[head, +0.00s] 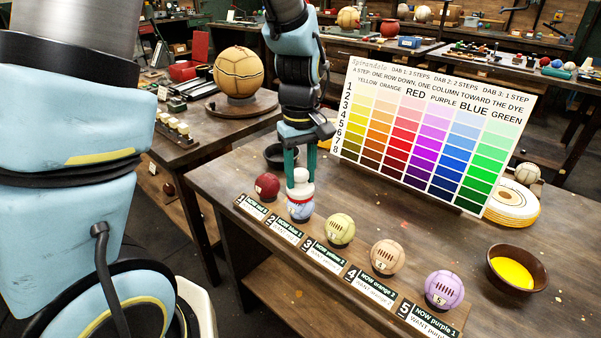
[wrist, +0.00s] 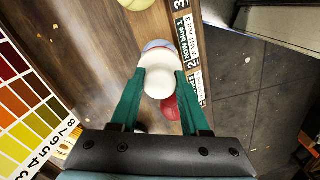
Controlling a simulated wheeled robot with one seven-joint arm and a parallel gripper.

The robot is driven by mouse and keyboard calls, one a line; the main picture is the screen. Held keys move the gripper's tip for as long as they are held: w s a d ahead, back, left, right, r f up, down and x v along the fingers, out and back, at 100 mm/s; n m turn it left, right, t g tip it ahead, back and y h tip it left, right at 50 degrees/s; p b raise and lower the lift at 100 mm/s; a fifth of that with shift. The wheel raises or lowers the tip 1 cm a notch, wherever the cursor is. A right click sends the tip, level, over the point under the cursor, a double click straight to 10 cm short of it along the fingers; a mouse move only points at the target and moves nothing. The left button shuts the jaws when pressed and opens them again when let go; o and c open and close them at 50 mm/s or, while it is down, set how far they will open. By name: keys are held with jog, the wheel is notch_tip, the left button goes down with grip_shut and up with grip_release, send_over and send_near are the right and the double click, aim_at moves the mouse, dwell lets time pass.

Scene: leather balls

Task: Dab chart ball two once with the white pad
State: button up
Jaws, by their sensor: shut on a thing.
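My gripper (head: 301,172) is shut on the white pad (head: 299,186), which has a rounded white top and hangs upright between the green fingers. In the wrist view the white pad (wrist: 158,80) sits between the fingertips (wrist: 155,80). The pad is right over ball two (head: 299,211), a pale blue ball behind the card numbered 2, and covers its top. The pad appears to meet the ball, but I cannot tell firm contact from a tiny gap. In the wrist view only a rim of ball two (wrist: 157,44) shows past the pad.
A dark red ball (head: 267,186) stands close left; yellow (head: 340,230), orange (head: 387,256) and purple (head: 444,289) balls stand right. The color chart (head: 430,135) stands behind. A bowl of yellow dye (head: 516,270) is at right, a dark bowl (head: 277,156) behind the gripper.

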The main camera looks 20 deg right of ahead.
jog(key=shift+r, duration=0.1)
dwell(0.5)
notch_tip(320, 180, up, 5)
jog(key=p, duration=0.5)
dwell(0.8)
